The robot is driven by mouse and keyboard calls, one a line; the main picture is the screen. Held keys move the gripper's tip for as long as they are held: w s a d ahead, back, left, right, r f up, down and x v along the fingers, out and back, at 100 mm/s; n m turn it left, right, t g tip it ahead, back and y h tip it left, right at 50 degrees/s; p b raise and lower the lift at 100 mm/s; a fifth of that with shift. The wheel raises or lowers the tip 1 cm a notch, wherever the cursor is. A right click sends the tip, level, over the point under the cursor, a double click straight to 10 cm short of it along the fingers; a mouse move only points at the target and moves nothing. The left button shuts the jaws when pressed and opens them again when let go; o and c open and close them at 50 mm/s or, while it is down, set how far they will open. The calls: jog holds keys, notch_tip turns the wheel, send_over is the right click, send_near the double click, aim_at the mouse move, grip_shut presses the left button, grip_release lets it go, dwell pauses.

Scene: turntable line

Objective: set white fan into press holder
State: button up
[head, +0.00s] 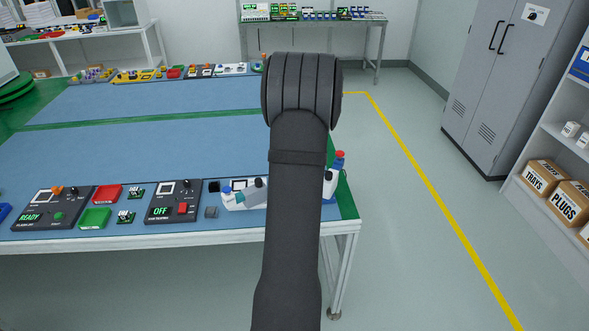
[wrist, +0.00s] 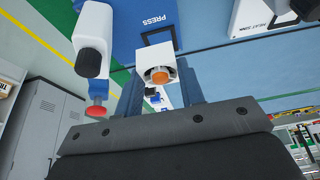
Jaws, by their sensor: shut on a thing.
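The white fan (wrist: 170,58) is a small white block with a round orange part in a dark opening. My gripper (wrist: 164,85) is shut on it, with one blue-grey finger on each side. Beyond the fan is a blue surface marked PRESS (wrist: 125,22), with a black square outline, seemingly the press holder (wrist: 150,36), partly hidden behind the fan. I cannot tell the gap between fan and holder. In the head view my arm hides the gripper and fan.
A white device with a black knob and red button (wrist: 97,108) stands close left of my gripper. In the head view, a red-topped device (head: 339,158) stands right of my arm and a white device (head: 240,193) left. A dark OFF panel (head: 173,202) lies farther left.

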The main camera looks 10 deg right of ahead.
jog(key=shift+w+d+f, duration=0.1)
jog(key=shift+w+d, duration=0.1)
jog(key=shift+w, duration=0.1)
jog(key=shift+w+a+r+x, duration=0.15)
jog(key=shift+w+x, duration=0.15)
jog(key=shift+x, duration=1.05)
jog(key=shift+w+r+x, duration=0.1)
jog(key=shift+w+x, duration=0.2)
jog(key=shift+x, duration=1.05)
jog(key=shift+w+a+r+x, duration=0.15)
jog(key=shift+w+x, duration=0.15)
jog(key=shift+x, duration=1.05)
jog(key=shift+d+f, duration=0.1)
jog(key=shift+f, duration=0.7)
jog(key=o, duration=1.1)
jog(key=shift+c, duration=0.2)
jog(key=shift+r, duration=0.15)
jog(key=v, duration=1.7)
